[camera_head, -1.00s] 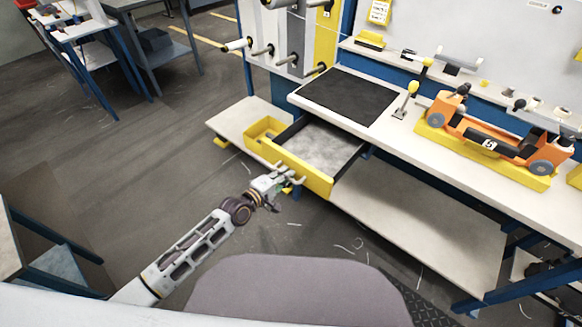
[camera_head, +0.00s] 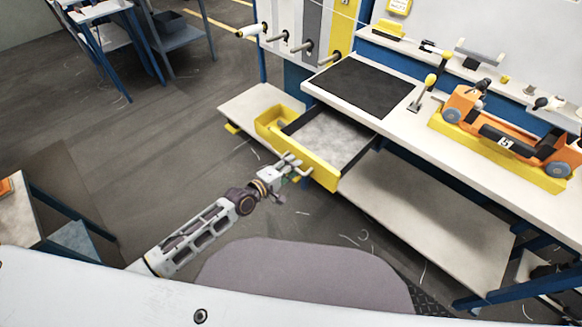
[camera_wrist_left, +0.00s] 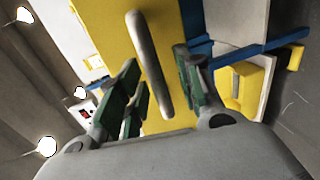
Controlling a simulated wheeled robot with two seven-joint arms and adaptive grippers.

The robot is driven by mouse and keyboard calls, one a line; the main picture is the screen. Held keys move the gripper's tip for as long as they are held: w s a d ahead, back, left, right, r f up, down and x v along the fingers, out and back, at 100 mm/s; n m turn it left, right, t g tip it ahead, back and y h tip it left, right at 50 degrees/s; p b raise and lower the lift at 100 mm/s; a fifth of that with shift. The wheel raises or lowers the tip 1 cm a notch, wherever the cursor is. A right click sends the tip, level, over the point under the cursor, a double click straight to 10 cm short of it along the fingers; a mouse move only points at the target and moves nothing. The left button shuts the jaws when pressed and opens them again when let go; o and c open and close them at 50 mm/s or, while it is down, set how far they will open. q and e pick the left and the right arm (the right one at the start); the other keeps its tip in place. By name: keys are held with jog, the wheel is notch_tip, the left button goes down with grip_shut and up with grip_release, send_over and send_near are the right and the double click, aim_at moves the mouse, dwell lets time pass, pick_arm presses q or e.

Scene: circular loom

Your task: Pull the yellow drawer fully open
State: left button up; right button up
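The yellow drawer (camera_head: 316,172) stands out from under the workbench, its grey inside and dark side walls showing in the head view. Its yellow front also fills the middle of the left wrist view (camera_wrist_left: 107,30), with a grey bar handle (camera_wrist_left: 148,60) on it. My left gripper (camera_head: 292,168) is at the drawer front. In the wrist view its green-padded fingers (camera_wrist_left: 160,92) are spread on either side of the handle, with visible gaps, so it is open around the bar. My right gripper is not in view.
A yellow bin (camera_head: 268,122) sits on the lower shelf left of the drawer. The workbench (camera_head: 398,112) carries a black mat and an orange device (camera_head: 500,135) in a yellow cradle. Open floor (camera_head: 150,150) lies left of the drawer.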

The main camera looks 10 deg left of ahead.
pick_arm(q)
jog(key=v, duration=1.2)
dwell(0.7)
dwell(0.6)
